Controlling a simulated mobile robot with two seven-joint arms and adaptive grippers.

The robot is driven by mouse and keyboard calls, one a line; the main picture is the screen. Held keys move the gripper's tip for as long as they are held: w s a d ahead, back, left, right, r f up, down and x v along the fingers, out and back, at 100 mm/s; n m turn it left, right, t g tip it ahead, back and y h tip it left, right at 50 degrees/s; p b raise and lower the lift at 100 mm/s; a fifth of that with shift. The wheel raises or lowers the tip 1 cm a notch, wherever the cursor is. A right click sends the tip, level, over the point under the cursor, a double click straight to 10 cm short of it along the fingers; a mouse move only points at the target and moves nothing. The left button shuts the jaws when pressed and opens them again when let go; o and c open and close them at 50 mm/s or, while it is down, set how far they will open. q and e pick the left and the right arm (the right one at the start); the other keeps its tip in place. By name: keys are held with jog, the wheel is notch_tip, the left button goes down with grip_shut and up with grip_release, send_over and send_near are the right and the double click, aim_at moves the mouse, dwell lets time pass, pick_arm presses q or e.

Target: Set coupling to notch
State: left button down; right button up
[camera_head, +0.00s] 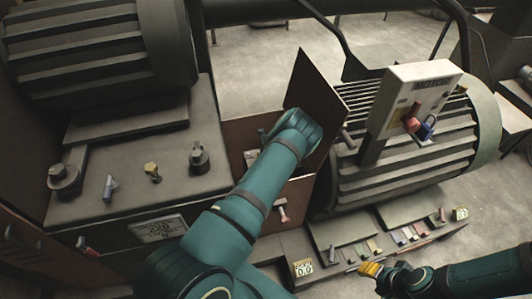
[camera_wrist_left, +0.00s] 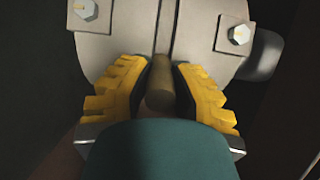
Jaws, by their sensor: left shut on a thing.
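In the left wrist view, a grey rounded body, seemingly the coupling (camera_wrist_left: 125,40), has a dark seam down its middle and bolted plates on both sides. A brown round peg or handle (camera_wrist_left: 160,88) sticks out in front of the seam. My left gripper (camera_wrist_left: 158,72) is shut on this peg, with a yellow finger on each side. I cannot make out a notch. In the head view my left arm covers the coupling and the left gripper. My right gripper (camera_head: 372,269) is low at the right, away from the coupling; its finger opening is too small to judge.
An upright brown panel (camera_head: 314,100) stands right beside my left arm. A ribbed motor (camera_head: 400,160) with a white switch box (camera_head: 415,90) is to the right. A large machine with a grey bench (camera_head: 130,150) fills the left. Colored small parts (camera_head: 405,236) lie low at the right.

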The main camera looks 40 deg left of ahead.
pick_arm(q)
jog(key=shift+s+d+f+t+y+p, duration=0.25)
jog(key=shift+s+d+t+y+p, duration=0.15)
jog(key=shift+s+d+y+p, duration=0.15)
jog(key=shift+s+d+f+t+y+p, duration=0.15)
jog(key=shift+d+f+t+y+p, duration=0.1)
jog(key=shift+t+y+p, duration=0.1)
jog(key=shift+d+f, duration=0.1)
dwell(0.4)
jog(key=c, duration=0.8)
grip_release()
jog(key=v, duration=1.2)
jog(key=shift+s+d, duration=0.1)
